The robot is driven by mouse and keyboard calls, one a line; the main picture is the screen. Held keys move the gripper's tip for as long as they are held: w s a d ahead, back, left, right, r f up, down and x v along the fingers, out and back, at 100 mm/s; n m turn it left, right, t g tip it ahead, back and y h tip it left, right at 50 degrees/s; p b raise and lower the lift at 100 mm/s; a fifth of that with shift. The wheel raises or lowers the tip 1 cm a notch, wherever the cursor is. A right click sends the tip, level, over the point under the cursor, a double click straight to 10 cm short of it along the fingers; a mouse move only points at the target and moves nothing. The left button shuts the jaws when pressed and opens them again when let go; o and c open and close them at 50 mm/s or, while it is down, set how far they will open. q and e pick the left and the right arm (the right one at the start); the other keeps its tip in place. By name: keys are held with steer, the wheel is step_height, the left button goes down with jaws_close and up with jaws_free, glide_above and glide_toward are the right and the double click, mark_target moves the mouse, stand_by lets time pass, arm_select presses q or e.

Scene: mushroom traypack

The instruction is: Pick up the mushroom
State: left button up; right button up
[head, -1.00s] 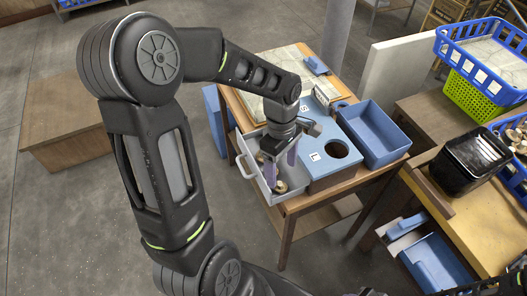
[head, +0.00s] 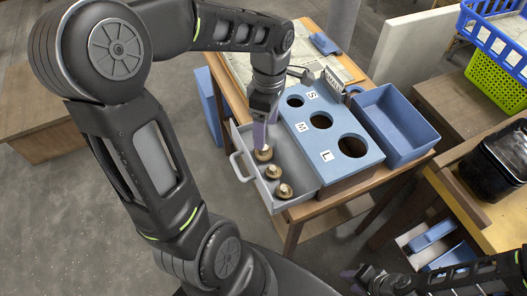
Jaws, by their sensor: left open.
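Three brown mushrooms lie in a row in a grey open drawer (head: 298,208): a far one (head: 264,154), a middle one (head: 273,172) and a near one (head: 284,190). My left gripper (head: 262,143) points down over the drawer's far end, with its purple fingers at the far mushroom and partly covering it. It is open; whether the fingers touch the mushroom I cannot tell. My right gripper (head: 358,277) is low at the bottom of the view, away from the drawer, and its finger opening is unclear.
A blue box top (head: 333,134) with holes marked S, M and L adjoins the drawer. A blue tray (head: 397,125) stands to its right. A black container (head: 497,165) and a green basket (head: 500,75) are farther right.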

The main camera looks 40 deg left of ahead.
arm_select(q)
steer(key=shift+s+d+f, duration=0.1)
steer(key=shift+s+f, duration=0.05)
steer(key=shift+f, duration=1.1)
steer(key=shift+s+f, duration=0.15)
steer(key=shift+f, duration=1.15)
steer(key=shift+s+f, duration=0.1)
steer(key=shift+f, duration=1.2)
steer(key=shift+c, duration=0.5)
steer(key=c, duration=0.9)
steer(key=shift+o, duration=0.2)
steer(key=shift+r, duration=0.1)
step_height(320, 180, up, 10)
steer(key=shift+f, duration=0.1)
